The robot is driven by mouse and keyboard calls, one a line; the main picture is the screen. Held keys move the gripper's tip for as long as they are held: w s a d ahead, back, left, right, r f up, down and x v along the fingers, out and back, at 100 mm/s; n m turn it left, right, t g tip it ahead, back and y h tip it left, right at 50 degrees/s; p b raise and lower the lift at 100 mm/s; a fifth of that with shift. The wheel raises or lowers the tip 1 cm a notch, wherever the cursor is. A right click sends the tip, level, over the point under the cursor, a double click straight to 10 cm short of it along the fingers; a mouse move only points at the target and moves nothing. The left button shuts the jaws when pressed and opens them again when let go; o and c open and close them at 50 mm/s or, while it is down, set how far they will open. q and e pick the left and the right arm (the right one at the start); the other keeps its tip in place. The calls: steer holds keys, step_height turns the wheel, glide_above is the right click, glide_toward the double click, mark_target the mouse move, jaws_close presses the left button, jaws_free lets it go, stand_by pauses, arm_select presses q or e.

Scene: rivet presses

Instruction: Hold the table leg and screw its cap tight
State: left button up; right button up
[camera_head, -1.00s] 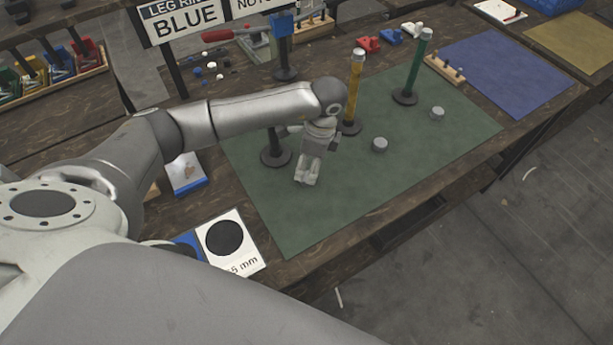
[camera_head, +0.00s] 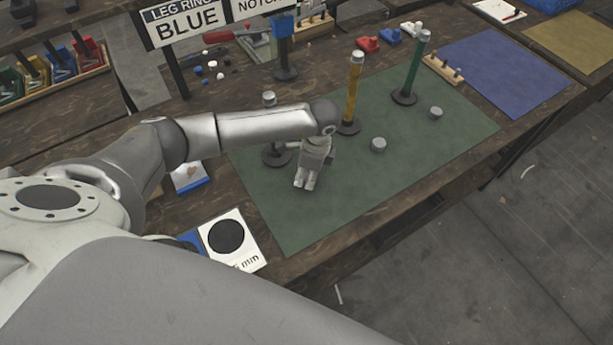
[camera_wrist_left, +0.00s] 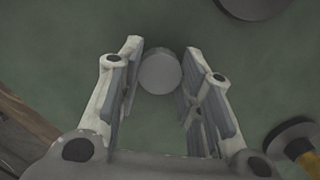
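My left gripper (camera_head: 306,184) points down over the green mat in the head view. In the left wrist view its fingers (camera_wrist_left: 160,85) are open, with a round grey cap (camera_wrist_left: 160,72) between the tips; contact is unclear. A leg's grey top (camera_head: 269,98) and dark base (camera_head: 277,156) show around my arm, which hides its middle. The yellow leg (camera_head: 353,90) and green leg (camera_head: 414,70) stand upright on dark bases, each with a pale top. Two loose grey caps (camera_head: 378,145) and (camera_head: 436,112) lie on the mat. My right gripper is out of view.
The green mat (camera_head: 400,175) is clear at its front and right. A blue-topped stand (camera_head: 284,50) is behind it. A blue mat (camera_head: 500,70) lies to the right. A white card with a black disc (camera_head: 245,240) and a BLUE sign (camera_head: 188,22) are left.

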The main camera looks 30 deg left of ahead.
mark_target(307, 175)
arm_select(q)
steer(key=shift+c, duration=0.3)
steer(key=shift+r, duration=0.5)
step_height(307, 175, up, 2)
steer(key=shift+r+b, duration=0.15)
steer(key=shift+b, duration=0.15)
steer(key=s+d+r+p, duration=0.1)
steer(key=s+d+r, duration=0.7)
steer(key=s, duration=0.3)
steer(key=shift+d+r+p, duration=0.3)
steer(key=shift+d+r, duration=0.1)
steer(key=shift+r, duration=0.5)
